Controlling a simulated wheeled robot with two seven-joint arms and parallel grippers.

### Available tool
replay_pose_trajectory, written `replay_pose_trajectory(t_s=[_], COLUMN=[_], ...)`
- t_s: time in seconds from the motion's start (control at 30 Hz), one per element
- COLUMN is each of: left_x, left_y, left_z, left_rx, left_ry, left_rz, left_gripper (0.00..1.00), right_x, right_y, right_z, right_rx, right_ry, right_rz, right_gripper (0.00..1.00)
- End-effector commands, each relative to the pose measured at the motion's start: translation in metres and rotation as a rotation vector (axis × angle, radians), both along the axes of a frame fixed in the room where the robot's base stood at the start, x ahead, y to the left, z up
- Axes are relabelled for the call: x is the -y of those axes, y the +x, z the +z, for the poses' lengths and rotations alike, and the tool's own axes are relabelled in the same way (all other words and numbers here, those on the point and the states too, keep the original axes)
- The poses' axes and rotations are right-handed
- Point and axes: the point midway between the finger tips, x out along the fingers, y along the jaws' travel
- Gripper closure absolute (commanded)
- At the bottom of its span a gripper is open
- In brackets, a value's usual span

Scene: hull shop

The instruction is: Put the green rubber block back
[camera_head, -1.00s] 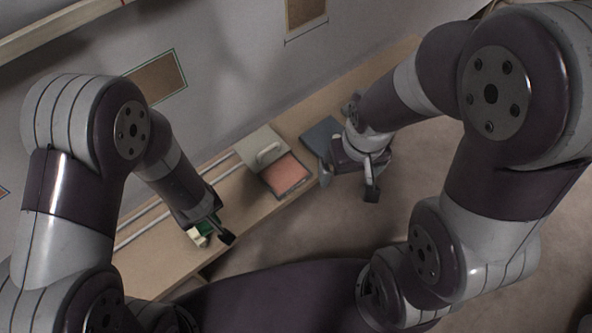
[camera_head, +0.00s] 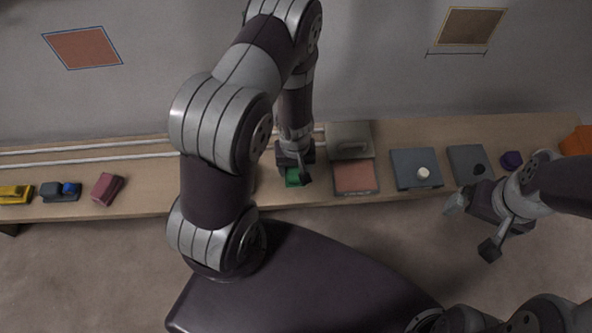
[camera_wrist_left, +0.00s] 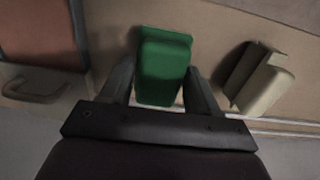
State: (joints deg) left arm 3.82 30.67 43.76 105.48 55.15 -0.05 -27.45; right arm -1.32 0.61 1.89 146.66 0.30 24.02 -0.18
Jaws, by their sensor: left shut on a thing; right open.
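The green rubber block (camera_head: 292,178) is held in my left gripper (camera_head: 294,180), low at the bench's front, left of the pink pad. In the left wrist view the green block (camera_wrist_left: 163,65) sits between the two fingers of the left gripper (camera_wrist_left: 160,85), which are shut on its sides. I cannot tell whether the block touches the bench. A cream block (camera_wrist_left: 260,80) lies apart from it on the right there. My right gripper (camera_head: 472,226) is open and empty, in front of the bench at the right.
On the bench (camera_head: 145,200) stand a pink pad (camera_head: 355,179) with a grey handled lid (camera_head: 350,135) behind it, grey plates (camera_head: 405,180), and several blocks at the left, including a dark red one (camera_head: 107,189). Two pale rails (camera_head: 90,153) run along the back.

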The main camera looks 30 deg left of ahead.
Motion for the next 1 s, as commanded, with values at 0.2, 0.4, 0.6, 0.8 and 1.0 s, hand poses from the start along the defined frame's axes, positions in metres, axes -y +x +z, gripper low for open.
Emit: replay_pose_trajectory(t_s=[0.2,0.4,0.6,0.8,1.0], left_x=[0.000,0.001,0.001,0.001,0.001], left_y=[0.000,-0.001,-0.001,-0.001,0.000], left_z=[-0.032,-0.031,-0.033,-0.033,-0.010], left_rx=[0.000,0.000,0.000,0.000,0.001], left_ry=[0.000,0.000,0.000,0.000,0.001], left_rz=[0.000,-0.001,-0.001,0.000,-0.001], left_gripper=[0.66,0.66,0.14,0.14,0.14], right_x=[0.000,0.000,0.000,0.000,0.000], right_y=[0.000,0.000,0.000,0.000,0.000], right_z=[-0.018,-0.017,-0.018,-0.018,-0.004], right_rx=[-0.001,-0.001,-0.001,-0.001,-0.001], right_ry=[0.000,0.000,0.000,0.000,0.000], right_rz=[0.000,0.000,0.000,0.000,0.000], right_gripper=[0.00,0.00,0.00,0.00,0.00])
